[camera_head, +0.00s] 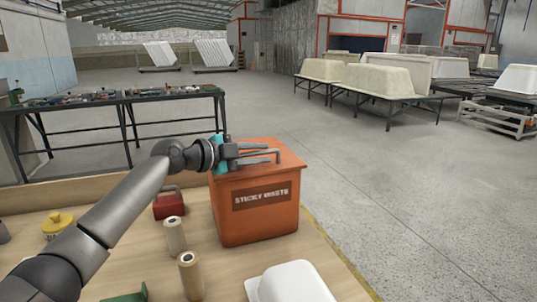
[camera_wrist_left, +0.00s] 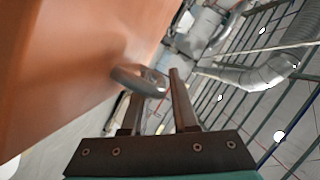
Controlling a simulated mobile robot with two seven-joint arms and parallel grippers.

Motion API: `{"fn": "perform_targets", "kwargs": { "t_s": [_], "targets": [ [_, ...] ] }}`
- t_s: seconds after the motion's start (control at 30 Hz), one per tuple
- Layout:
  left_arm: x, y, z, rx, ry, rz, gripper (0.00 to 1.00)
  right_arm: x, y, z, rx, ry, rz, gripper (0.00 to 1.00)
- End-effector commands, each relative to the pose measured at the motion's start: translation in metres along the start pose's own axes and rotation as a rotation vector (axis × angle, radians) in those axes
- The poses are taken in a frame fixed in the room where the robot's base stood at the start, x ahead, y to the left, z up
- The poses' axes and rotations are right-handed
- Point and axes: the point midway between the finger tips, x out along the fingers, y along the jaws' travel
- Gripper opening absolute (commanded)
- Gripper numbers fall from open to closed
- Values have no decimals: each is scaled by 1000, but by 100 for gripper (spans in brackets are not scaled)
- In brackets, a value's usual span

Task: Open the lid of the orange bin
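The orange bin (camera_head: 255,222), labelled "STICKY WASTE", stands on the wooden table. Its flat orange lid (camera_head: 288,150) lies shut on top. A grey bar handle (camera_head: 274,153) sits on the lid; it also shows in the left wrist view (camera_wrist_left: 138,80) beside the orange lid surface. My left gripper (camera_head: 250,153) is over the lid at this handle. In the left wrist view, its two fingers (camera_wrist_left: 158,88) stand apart. The handle's end lies at the fingertips, partly across one finger; I cannot tell whether they touch. My right gripper is not in view.
On the wooden table (camera_head: 330,285) stand two tan rolls (camera_head: 190,275), a red item (camera_head: 168,204), a yellow-lidded pot (camera_head: 57,224) and a white tub-shaped piece (camera_head: 290,284). A tool-covered dark table (camera_head: 110,98) stands behind at left.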

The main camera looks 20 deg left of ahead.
Motion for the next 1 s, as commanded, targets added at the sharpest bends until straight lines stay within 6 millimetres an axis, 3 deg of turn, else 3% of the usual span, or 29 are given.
{"fn": "perform_targets", "kwargs": {
  "t_s": [0.27,0.53,1.0],
  "targets": [
    [0,0,1,0,0,0,27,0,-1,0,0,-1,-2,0],
    [0,0,0,0,0,0,0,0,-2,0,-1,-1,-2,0],
    [0,0,0,-1,0,0,0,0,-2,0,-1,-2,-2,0]
  ]
}}
